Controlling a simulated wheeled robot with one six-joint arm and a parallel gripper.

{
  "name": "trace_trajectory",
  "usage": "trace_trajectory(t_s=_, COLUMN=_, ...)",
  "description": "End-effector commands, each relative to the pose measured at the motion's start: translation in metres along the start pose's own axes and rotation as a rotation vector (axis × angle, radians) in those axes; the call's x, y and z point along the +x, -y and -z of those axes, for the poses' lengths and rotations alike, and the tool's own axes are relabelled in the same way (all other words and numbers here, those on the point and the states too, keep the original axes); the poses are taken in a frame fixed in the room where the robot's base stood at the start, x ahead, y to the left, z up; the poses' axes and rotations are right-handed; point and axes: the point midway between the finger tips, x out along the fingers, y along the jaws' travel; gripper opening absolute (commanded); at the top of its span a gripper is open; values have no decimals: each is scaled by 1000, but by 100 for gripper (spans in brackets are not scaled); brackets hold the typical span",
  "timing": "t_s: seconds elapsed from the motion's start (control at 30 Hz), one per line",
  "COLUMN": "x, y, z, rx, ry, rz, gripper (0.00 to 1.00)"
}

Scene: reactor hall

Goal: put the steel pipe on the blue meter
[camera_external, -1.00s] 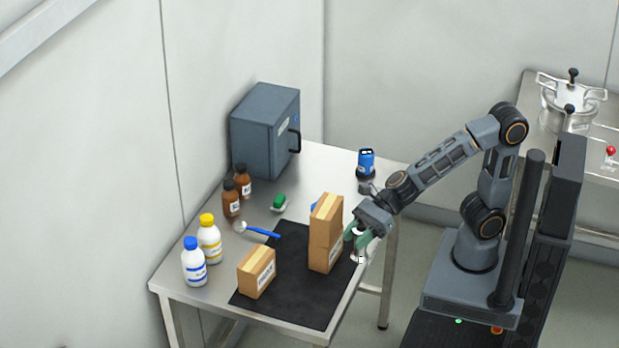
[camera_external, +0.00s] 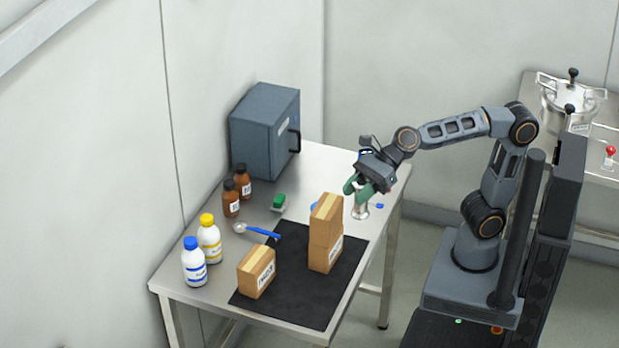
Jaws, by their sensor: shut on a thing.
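My gripper (camera_external: 359,193), with green fingers, is shut on the steel pipe (camera_external: 360,211) near the right edge of the table. The pipe looks upright, with a wider flange at its bottom; the fingers hide its upper part. I cannot tell whether its bottom touches the tabletop. The blue meter (camera_external: 364,154) stands toward the back right of the table, mostly hidden behind my gripper. Only a bit of its top shows.
Stacked cartons (camera_external: 326,232) stand left of the pipe on a black mat (camera_external: 307,294), with another carton (camera_external: 256,271) nearer. Bottles (camera_external: 209,239), a blue brush-like tool (camera_external: 262,232) and a grey cabinet (camera_external: 265,130) occupy the left and back. A small blue item (camera_external: 379,206) lies right of the pipe.

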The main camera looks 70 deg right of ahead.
Motion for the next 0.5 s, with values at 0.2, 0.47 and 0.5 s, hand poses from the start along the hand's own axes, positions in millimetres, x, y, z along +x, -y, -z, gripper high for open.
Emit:
trace_trajectory(t_s=0.2, x=-24, y=50, z=10, rx=40, ry=2, rz=90, gripper=1)
trace_trajectory(t_s=0.47, x=-86, y=132, z=40, rx=110, ry=2, rz=259, gripper=1)
trace_trajectory(t_s=0.5, x=-100, y=145, z=46, rx=123, ry=2, rz=293, gripper=1)
